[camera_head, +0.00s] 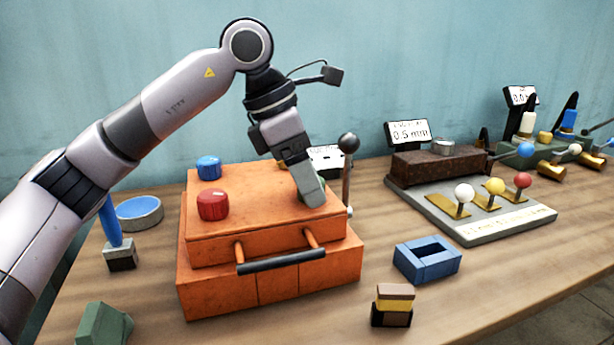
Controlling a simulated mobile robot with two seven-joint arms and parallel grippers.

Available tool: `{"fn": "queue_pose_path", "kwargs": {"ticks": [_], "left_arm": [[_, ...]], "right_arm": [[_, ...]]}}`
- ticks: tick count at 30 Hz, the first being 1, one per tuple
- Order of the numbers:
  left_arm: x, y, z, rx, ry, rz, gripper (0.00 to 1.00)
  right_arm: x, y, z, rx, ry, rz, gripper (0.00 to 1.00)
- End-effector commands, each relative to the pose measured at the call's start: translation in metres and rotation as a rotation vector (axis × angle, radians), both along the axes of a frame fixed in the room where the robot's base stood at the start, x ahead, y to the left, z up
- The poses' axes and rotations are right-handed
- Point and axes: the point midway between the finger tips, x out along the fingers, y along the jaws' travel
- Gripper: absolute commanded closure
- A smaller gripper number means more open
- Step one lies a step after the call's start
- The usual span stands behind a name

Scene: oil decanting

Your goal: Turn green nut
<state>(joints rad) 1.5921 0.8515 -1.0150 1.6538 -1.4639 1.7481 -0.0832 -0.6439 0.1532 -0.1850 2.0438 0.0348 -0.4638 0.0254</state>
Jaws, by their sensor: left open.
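My left gripper (310,192) points down at the right part of the top of the orange box (260,235). Its fingertips are at or just above the surface, and it is open. A blue round nut (208,166) and a red round nut (212,205) sit on the left part of the box top, apart from the gripper. My right gripper is not in view.
A lever with a dark ball (348,144) stands close to the right of my gripper. A black handle (281,261) sticks out in front. A blue hollow block (427,259) and a green block (103,324) lie on the table. Ball-topped levers (464,193) stand at right.

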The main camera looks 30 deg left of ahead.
Motion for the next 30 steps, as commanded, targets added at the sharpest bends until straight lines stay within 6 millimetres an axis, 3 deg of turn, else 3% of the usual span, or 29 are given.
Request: {"fn": "queue_pose_path", "kwargs": {"ticks": [4,5,9,10,20,30], "left_arm": [[0.000,0.000,0.000,0.000,0.000,-0.001,0.31],[0.000,0.000,0.000,0.000,0.000,-0.001,0.37],[0.000,0.000,0.000,0.000,0.000,-0.001,0.83],[0.000,0.000,0.000,0.000,0.000,-0.001,0.87],[0.000,0.000,0.002,-0.002,0.000,-0.036,0.87],[0.002,0.000,0.005,-0.003,0.002,-0.254,0.87]], "right_arm": [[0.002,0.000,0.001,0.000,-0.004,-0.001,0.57],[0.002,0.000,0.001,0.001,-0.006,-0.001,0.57],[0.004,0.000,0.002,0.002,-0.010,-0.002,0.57],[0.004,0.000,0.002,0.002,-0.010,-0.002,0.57],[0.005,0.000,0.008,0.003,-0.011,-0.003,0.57],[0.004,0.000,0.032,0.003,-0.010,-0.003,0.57]]}}
